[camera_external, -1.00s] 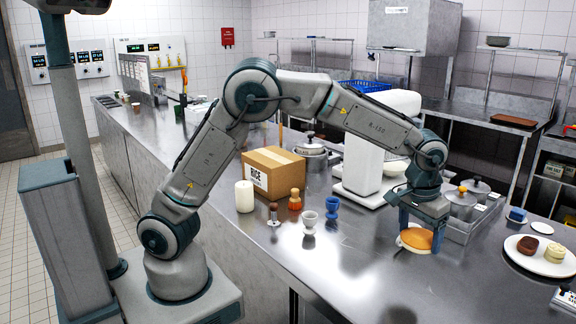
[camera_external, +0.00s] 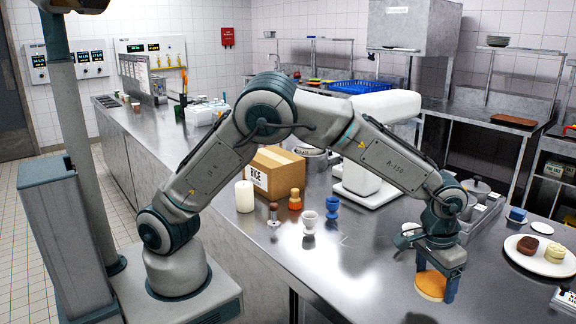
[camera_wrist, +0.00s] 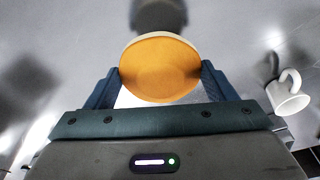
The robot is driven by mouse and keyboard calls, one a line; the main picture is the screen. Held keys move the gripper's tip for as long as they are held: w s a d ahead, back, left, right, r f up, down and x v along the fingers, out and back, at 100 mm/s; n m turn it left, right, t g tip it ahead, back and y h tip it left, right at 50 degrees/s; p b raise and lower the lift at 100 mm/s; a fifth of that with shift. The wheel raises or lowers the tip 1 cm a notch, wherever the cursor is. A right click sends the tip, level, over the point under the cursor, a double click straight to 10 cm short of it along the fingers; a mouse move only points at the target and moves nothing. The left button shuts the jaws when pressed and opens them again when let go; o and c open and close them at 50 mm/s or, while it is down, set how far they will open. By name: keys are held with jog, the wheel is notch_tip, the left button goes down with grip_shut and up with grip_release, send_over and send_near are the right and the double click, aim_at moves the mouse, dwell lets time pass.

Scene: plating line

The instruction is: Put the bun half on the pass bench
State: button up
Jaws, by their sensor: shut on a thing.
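The bun half (camera_external: 431,285) is round and orange-tan with a pale rim. My gripper (camera_external: 436,284) is shut on it, with one finger at each side. In the wrist view, the bun half (camera_wrist: 160,66) sits between the two blue fingers of my gripper (camera_wrist: 160,84). It is over the near part of the long steel bench (camera_external: 345,280). I cannot tell whether it touches the steel or hangs just above it. No label shows which bench is the pass bench.
A white mug (camera_wrist: 289,94) stands right of my gripper in the wrist view. A white plate (camera_external: 530,262) with two small round items is to the right. Egg-cup shapes (camera_external: 310,222), a candle (camera_external: 244,197) and a rice box (camera_external: 275,172) stand left. Bare steel lies left of my gripper.

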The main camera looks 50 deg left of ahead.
aim_at(436, 275)
jog(key=w+f, duration=0.1)
jog(key=w+a, duration=0.1)
jog(key=shift+w+f, duration=0.4)
jog(key=shift+f+p, duration=0.65)
jog(key=shift+f, duration=1.5)
jog(key=o, duration=0.9)
jog(key=shift+o, duration=0.2)
